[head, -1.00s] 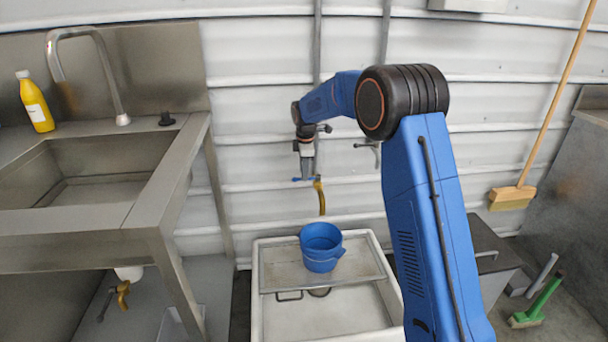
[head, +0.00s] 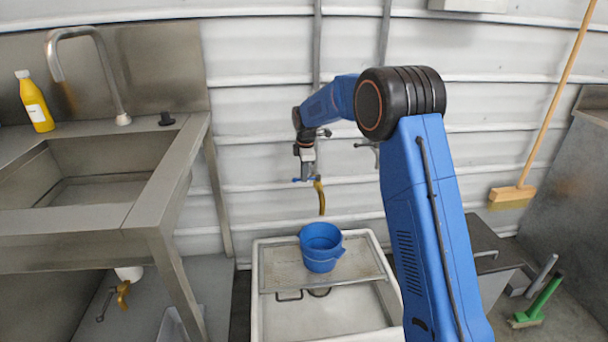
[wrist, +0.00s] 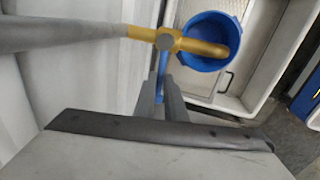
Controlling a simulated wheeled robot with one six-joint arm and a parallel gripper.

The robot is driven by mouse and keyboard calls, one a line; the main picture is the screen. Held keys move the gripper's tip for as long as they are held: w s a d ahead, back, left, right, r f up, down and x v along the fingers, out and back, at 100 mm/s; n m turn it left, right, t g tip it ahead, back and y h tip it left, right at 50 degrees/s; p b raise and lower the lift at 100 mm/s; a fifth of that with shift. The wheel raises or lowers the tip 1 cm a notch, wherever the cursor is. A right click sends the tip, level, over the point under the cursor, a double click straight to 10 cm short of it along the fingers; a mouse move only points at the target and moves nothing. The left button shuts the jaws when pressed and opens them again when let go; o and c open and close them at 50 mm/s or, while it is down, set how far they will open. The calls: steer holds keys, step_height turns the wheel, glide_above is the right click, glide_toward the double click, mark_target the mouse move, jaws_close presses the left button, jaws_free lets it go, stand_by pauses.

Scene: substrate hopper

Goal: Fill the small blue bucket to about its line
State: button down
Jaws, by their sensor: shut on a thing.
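The small blue bucket (head: 321,257) stands upright on a mesh rack in the white basin. It also shows in the wrist view (wrist: 197,63), with the brass spout (wrist: 205,47) over its mouth. The brass tap (head: 320,197) comes out from the wall above the bucket. It has a blue lever (head: 297,180); part of the lever shows between the fingers in the wrist view (wrist: 162,68). My gripper (head: 305,178) is shut on this lever. I see no clear water stream, and the bucket's line and inside level cannot be made out.
The white basin (head: 257,310) stands below the tap. A steel sink (head: 150,190) with a yellow bottle (head: 36,102) is at left. A broom (head: 512,196) leans on the wall at right, and a green brush (head: 537,305) is on the floor.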

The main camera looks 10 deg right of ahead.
steer(key=shift+s+d+n+y, duration=0.15)
steer(key=shift+s+n, duration=0.3)
steer(key=shift+n, duration=0.45)
steer(key=shift+s+d+n+y, duration=0.15)
steer(key=shift+s+n, duration=0.25)
steer(key=shift+n, duration=0.5)
steer(key=c, duration=1.8)
jaws_free()
steer(key=v, duration=1.7)
steer(key=shift+r, duration=0.25)
